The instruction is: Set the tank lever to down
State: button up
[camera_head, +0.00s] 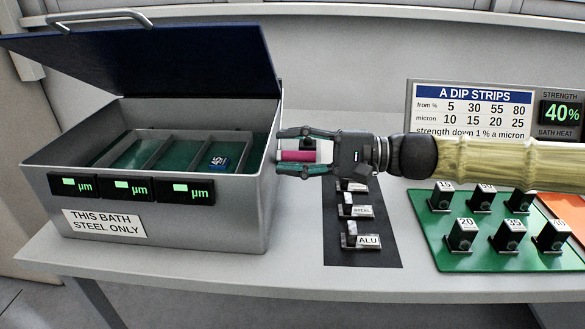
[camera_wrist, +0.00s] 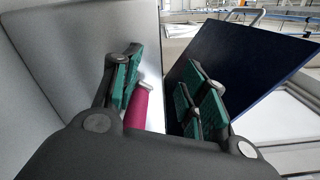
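The grey tank (camera_head: 160,245) stands at the left of the bench with its dark blue lid (camera_head: 150,55) raised. A magenta cylinder (camera_head: 298,156), which looks like the grip of the tank lever, sticks out at the tank's right side; it also shows in the wrist view (camera_wrist: 141,105). My gripper (camera_head: 283,151) is open around it, one finger above and one below in the head view. The cylinder lies close to one finger, with a gap to the other. Whether it touches is unclear. The lever's mount is hidden, so I cannot tell its setting.
A dark strip (camera_head: 362,255) with several labelled blocks lies below my gripper. A green tray (camera_head: 490,258) with several black numbered blocks is at the right. A dip-strip sign (camera_head: 472,108) and a 40% display (camera_head: 561,113) stand behind.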

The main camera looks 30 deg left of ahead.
jog(key=shift+r, duration=0.5)
jog(key=p+v, duration=0.4)
jog(key=v, duration=0.8)
jog(key=shift+d, duration=0.2)
dwell(1.1)
jog(key=shift+w, duration=0.15)
dwell(0.4)
